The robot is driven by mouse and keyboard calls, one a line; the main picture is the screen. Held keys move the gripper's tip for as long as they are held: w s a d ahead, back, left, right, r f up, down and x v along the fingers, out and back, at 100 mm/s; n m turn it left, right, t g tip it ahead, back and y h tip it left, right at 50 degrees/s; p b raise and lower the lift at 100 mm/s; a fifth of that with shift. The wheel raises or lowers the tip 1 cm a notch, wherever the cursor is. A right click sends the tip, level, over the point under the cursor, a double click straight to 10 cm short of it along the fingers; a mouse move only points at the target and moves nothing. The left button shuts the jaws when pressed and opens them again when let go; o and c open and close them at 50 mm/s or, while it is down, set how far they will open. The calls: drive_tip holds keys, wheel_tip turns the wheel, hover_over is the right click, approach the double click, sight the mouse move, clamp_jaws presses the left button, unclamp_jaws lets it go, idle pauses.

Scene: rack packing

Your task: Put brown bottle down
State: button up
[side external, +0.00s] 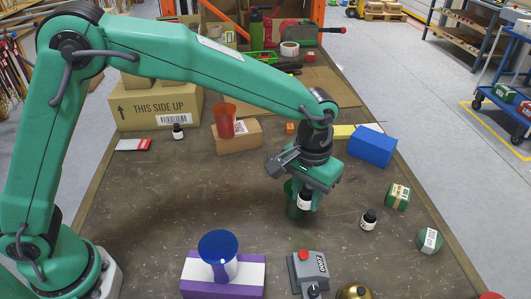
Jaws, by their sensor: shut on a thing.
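My gripper (303,192) points down over the middle right of the table. It is shut on a small dark brown bottle (304,201) with a white label. The bottle looks upright, its top hidden by the jaws. A green cup-like thing (291,204) shows right behind and left of it; I cannot tell whether they touch. The gap between the bottle's base and the table is hard to judge.
Similar small bottles stand at right (368,220) and far left (178,132). A blue box (372,146), two green parcels (398,196) (429,240), a grey device (307,270) and a blue goblet (218,250) on a purple-white box surround the gripper. The table's left middle is clear.

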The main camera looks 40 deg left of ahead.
drive_tip(key=s+d, duration=0.5)
drive_tip(key=d, duration=0.7)
hover_over(338, 236)
drive_tip(key=shift+n, duration=0.3)
wheel_tip(338, 236, down, 8)
drive_tip(key=shift+r, duration=0.2)
drive_tip(key=shift+f, duration=2)
drive_tip(key=shift+f, duration=0.15)
drive_tip(key=o, duration=1)
wheel_tip(338, 236, up, 12)
drive_tip(key=shift+r, duration=0.15)
